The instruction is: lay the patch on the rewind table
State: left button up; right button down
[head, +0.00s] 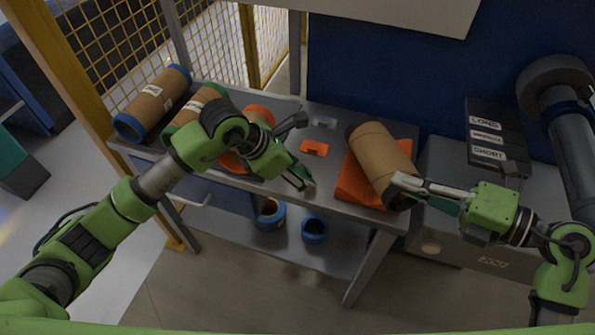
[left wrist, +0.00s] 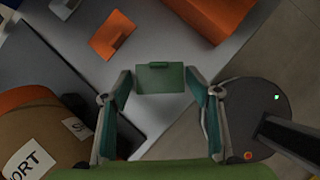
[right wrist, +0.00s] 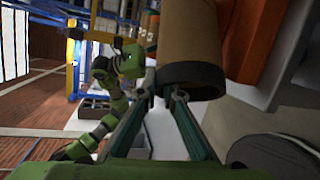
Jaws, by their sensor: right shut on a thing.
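A small green patch (left wrist: 160,78) lies between the spread fingertips of my left gripper (left wrist: 158,85) in the left wrist view. The left gripper (head: 301,181) is open, low over the front edge of the grey table (head: 345,207); contact with the patch cannot be told. An orange patch (head: 314,148) and a pale grey patch (head: 323,123) lie behind it. My right gripper (head: 397,189) is shut on the near dark rim of a brown roller (head: 380,155). That roller lies tilted across an orange block (head: 353,185). The right wrist view also shows the roller (right wrist: 192,40).
Brown rollers with blue (head: 153,102) and green (head: 195,110) ends lie at the table's left. An orange-ended roller (head: 259,115) is partly hidden by my left arm. Blue-rimmed items (head: 314,229) stand on the lower shelf. A dark labelled box (head: 495,135) stands right.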

pick_arm(q)
jog(key=shift+s+f, duration=0.15)
jog(key=shift+f, duration=0.45)
pick_arm(e)
jog(key=shift+w+d+f, duration=0.1)
jog(key=shift+w, duration=0.05)
pick_arm(q)
jog(key=shift+a, duration=0.1)
jog(key=shift+s, duration=0.1)
jog(key=shift+r+p, duration=0.45)
jog(key=shift+p, duration=0.05)
pick_arm(e)
jog(key=shift+r, duration=0.5)
pick_arm(q)
jog(key=shift+r+p, duration=0.4)
jog(key=shift+r, duration=0.1)
pick_arm(e)
jog(key=shift+r, duration=0.4)
notch_tip(320, 180, down, 2)
jog(key=shift+b, duration=1)
pick_arm(q)
jog(key=v, duration=1.1)
jog(key=shift+a+r, duration=0.2)
jog(key=shift+r, duration=0.2)
